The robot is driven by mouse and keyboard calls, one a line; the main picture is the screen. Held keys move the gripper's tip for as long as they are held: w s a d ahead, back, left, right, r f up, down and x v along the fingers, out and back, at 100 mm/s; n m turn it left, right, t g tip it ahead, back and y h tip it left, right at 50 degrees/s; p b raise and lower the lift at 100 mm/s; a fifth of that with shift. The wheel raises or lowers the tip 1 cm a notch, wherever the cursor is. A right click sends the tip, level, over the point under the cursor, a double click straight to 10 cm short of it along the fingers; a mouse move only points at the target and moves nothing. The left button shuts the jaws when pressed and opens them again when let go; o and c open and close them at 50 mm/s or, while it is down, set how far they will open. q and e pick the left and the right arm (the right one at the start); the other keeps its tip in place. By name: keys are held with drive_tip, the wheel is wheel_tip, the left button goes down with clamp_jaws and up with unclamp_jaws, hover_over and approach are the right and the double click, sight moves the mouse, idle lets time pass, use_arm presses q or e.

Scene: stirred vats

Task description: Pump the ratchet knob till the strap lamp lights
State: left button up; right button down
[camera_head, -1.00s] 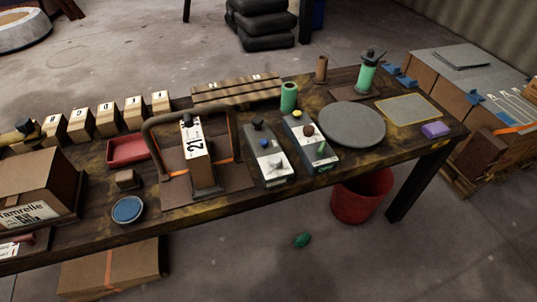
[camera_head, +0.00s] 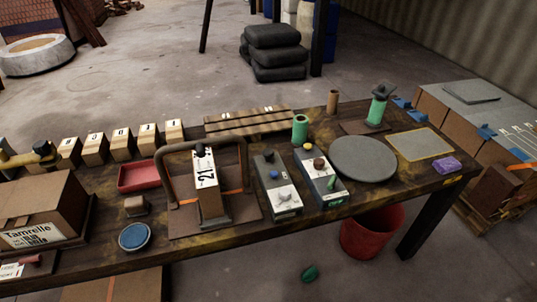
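A wooden block marked 21 (camera_head: 206,188) stands upright on a board inside a brown curved frame (camera_head: 165,170). An orange strap (camera_head: 233,193) shows beside the block. A dark knob (camera_head: 200,149) shows at the block's top. To its right are two control boxes: the left box (camera_head: 285,200) has a dark knob, a blue button and a pale knob. The right box (camera_head: 331,191) has a yellow part (camera_head: 308,147), a brown knob (camera_head: 319,164) and a green lever. I cannot tell which is the ratchet knob or the strap lamp, or whether a lamp is lit. Neither gripper is in view.
A red tray (camera_head: 139,175), blue round dish (camera_head: 134,237) and cardboard box (camera_head: 42,212) lie left. A grey disc (camera_head: 364,159), green cylinder (camera_head: 300,128) and purple block (camera_head: 447,165) lie right. A red bin (camera_head: 371,232) stands on the floor by the table.

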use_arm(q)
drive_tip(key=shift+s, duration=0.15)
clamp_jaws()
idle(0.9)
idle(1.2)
